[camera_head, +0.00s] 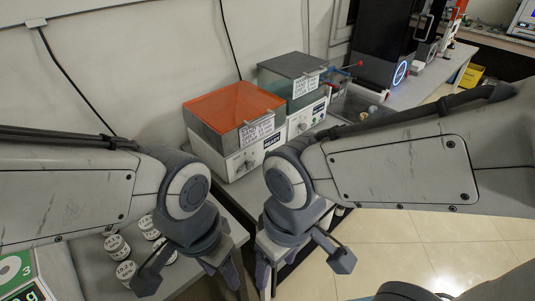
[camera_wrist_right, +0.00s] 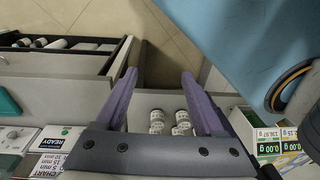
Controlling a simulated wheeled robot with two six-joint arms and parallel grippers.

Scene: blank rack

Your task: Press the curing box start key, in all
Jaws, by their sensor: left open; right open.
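Two box-shaped devices stand on the bench by the wall in the head view. One has an orange lid (camera_head: 235,105); the other, behind it, has a grey-green lid (camera_head: 292,66). Both have white front panels with a knob and dark display; their labels are too small to read, so I cannot tell which is the curing box. My left gripper (camera_head: 227,272) and right gripper (camera_head: 275,270) are open, low in front of the boxes. The right gripper's purple fingers (camera_wrist_right: 160,74) are apart and empty.
White-lidded jars (camera_head: 118,248) stand on the bench at left, beside a green-and-white device (camera_head: 22,278). An open drawer (camera_wrist_right: 60,62) holding jars and scales reading 0.00 g (camera_wrist_right: 268,149) show in the right wrist view. Tiled floor (camera_head: 430,250) is clear at right.

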